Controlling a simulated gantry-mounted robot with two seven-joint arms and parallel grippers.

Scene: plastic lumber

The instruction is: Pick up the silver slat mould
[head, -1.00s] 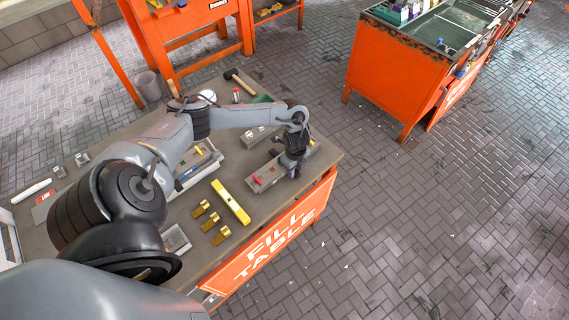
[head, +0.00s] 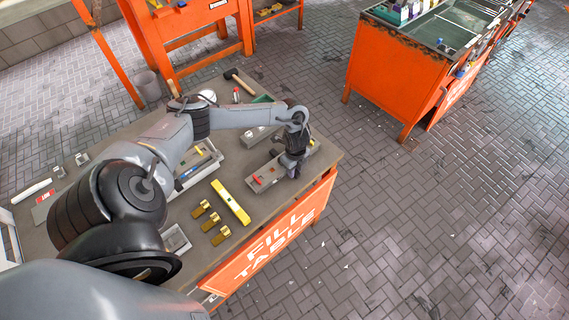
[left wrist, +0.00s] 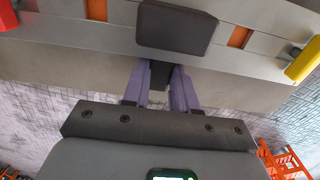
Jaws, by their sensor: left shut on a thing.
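The silver slat mould (head: 267,180) is a long grey bar with a red part at its left end and a yellow part at its right end. It lies near the right front corner of the fill table. My left gripper (head: 293,174) reaches down over its middle and hides that part. In the left wrist view the mould (left wrist: 75,33) spans the top of the picture, with a dark block (left wrist: 177,27) at its middle. The purple fingers of my left gripper (left wrist: 160,78) are shut on a dark part below that block. My right gripper is in neither view.
A yellow level (head: 231,201) and several brass pieces (head: 210,215) lie to the left on the fill table (head: 245,90). Another grey mould (head: 255,136) and a hammer (head: 238,77) lie behind. An orange bench (head: 395,80) stands apart at the back right.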

